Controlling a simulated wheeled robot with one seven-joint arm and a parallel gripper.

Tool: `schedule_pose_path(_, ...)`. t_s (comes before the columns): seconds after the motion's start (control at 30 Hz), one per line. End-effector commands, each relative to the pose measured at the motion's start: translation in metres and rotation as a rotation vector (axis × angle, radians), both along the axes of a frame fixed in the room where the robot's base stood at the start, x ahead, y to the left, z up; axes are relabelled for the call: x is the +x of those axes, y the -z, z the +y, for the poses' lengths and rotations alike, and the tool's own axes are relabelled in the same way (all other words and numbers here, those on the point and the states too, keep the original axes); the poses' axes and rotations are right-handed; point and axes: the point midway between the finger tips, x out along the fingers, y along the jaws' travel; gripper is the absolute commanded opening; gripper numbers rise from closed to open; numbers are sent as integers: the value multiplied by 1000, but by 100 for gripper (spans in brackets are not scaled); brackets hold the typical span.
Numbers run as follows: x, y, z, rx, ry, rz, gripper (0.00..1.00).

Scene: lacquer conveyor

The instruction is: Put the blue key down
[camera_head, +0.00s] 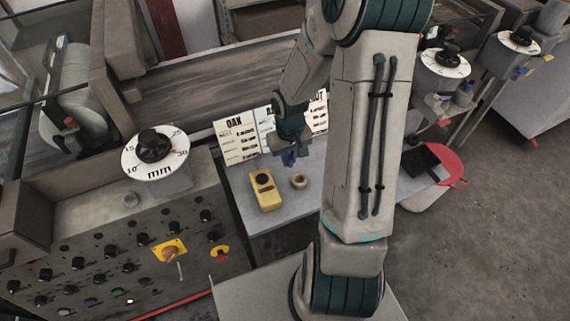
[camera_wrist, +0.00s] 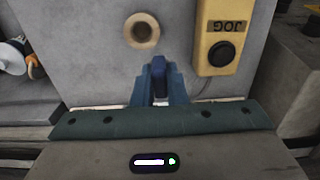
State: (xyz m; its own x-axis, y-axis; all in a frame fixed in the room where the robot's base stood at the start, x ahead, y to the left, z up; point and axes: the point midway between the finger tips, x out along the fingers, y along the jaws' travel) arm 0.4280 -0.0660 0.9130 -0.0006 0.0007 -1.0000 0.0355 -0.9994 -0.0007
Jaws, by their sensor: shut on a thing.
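My gripper (camera_head: 287,158) hangs over the grey table (camera_head: 238,178), in front of the standing white cards. In the wrist view my gripper (camera_wrist: 160,82) is shut, its two blue fingers close together around the dark blue key (camera_wrist: 160,80). Only part of the key shows between the fingers; in the head view it is a small blue shape I cannot make out clearly. I cannot tell how far the key is above the table.
A yellow JOG box (camera_head: 266,190) with a black button and a small round tan ring (camera_head: 299,180) stand on the table near my gripper. White cards (camera_head: 236,137) stand behind. A control panel (camera_head: 105,260) with knobs is at the left. Bare tabletop lies around the ring.

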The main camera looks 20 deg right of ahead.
Motion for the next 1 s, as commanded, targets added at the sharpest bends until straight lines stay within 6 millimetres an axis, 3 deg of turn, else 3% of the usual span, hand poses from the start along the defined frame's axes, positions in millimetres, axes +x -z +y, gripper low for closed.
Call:
schedule_pose_path(0.23,13,13,8,0,0,2,0)
schedule_pose_path(0.5,12,45,9,0,-1,2,0)
schedule_pose_path(0.97,12,54,8,-1,1,0,0)
schedule_pose_path(1.0,12,52,8,-1,1,0,20)
